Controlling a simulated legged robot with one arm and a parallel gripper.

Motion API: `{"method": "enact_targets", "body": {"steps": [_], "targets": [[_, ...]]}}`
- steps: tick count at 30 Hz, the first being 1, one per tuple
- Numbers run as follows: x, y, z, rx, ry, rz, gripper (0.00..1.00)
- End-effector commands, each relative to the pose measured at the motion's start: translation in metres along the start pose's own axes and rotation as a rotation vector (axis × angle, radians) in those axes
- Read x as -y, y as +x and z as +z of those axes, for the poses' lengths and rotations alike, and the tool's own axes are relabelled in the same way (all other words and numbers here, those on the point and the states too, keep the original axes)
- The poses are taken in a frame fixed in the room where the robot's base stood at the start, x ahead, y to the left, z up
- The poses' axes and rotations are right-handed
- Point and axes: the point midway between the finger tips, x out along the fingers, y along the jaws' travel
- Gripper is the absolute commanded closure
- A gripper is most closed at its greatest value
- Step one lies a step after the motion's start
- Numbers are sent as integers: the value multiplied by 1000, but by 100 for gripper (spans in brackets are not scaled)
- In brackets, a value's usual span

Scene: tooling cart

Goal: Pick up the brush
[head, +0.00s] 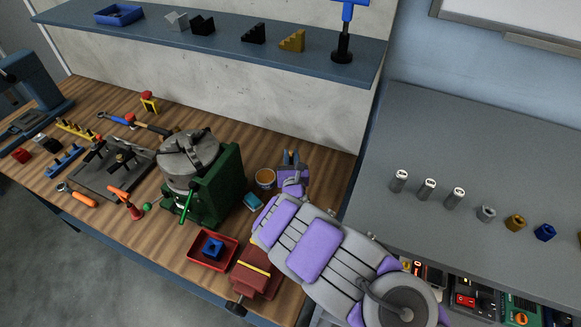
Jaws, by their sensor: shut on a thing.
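My gripper (291,172) is at the end of my grey and purple arm, over the right part of the wooden bench (330,166), near the wall. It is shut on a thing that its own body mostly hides. Narrow blue upright pieces show at its tip, and I cannot tell whether they are fingers or the held thing. I cannot make out a brush clearly anywhere in the head view. A small round tub (265,178) with an orange-brown top stands just left of my gripper.
A green machine (225,185) with a grey chuck stands left of the tub. A red tray (200,259) holding a blue part and a red vise (252,282) are near the front edge. A shelf (220,37) overhangs the back. A grey cart (430,225) stands right.

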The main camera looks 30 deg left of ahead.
Motion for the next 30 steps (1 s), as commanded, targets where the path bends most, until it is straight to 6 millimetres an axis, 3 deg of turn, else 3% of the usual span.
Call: {"method": "enact_targets", "body": {"steps": [3,17,30], "targets": [[0,0,0,0,0,0,100],[0,0,6,1,-1,1,100],[-1,0,53,3,-2,1,100]]}}
